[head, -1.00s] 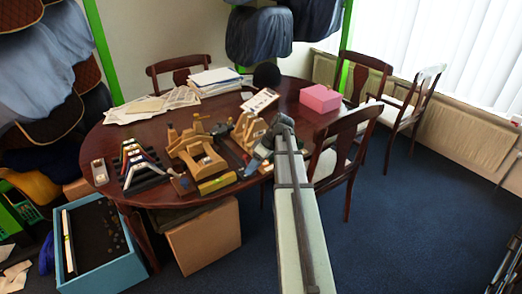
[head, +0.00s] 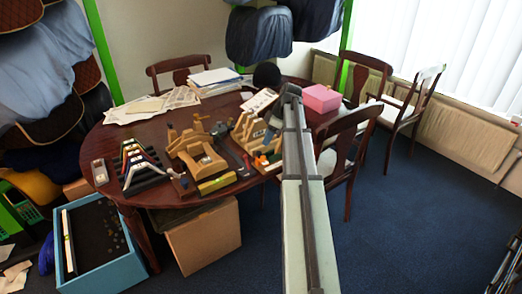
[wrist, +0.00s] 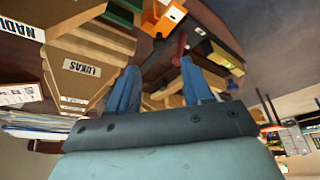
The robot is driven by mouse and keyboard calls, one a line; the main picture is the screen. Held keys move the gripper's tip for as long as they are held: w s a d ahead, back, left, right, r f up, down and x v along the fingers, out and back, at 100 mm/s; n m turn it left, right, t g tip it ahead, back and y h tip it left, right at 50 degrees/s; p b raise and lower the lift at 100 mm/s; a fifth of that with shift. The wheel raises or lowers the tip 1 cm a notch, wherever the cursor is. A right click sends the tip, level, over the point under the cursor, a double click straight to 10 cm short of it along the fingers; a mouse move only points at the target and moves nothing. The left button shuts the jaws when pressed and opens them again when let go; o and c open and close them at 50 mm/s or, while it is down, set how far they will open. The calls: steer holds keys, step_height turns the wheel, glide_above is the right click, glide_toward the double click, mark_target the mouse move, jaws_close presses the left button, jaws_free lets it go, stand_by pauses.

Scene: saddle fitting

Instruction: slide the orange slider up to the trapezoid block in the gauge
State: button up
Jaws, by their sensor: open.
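The orange slider (wrist: 160,18) shows at the top of the wrist view, with a small white patch on it. In the head view it is a small orange spot (head: 263,159) near the table's front right edge. My gripper (wrist: 160,88) has two blue fingers, spread apart with nothing held between them. In the head view my gripper (head: 270,130) is up and behind the slider, partly hidden by my arm. The slider lies beyond the fingertips, apart from them. I cannot make out the gauge or the trapezoid block clearly.
Wooden blocks with name labels, one reading LUKAS (wrist: 82,68), stand close beside the fingers. A wooden saddle form (head: 200,158), a rack of coloured angled pieces (head: 140,165) and a pink box (head: 320,98) are on the table (head: 110,140). A chair (head: 345,140) stands right of my arm.

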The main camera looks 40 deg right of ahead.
mark_target(259, 152)
steer(key=x, duration=0.8)
jaws_close()
stand_by(0.5)
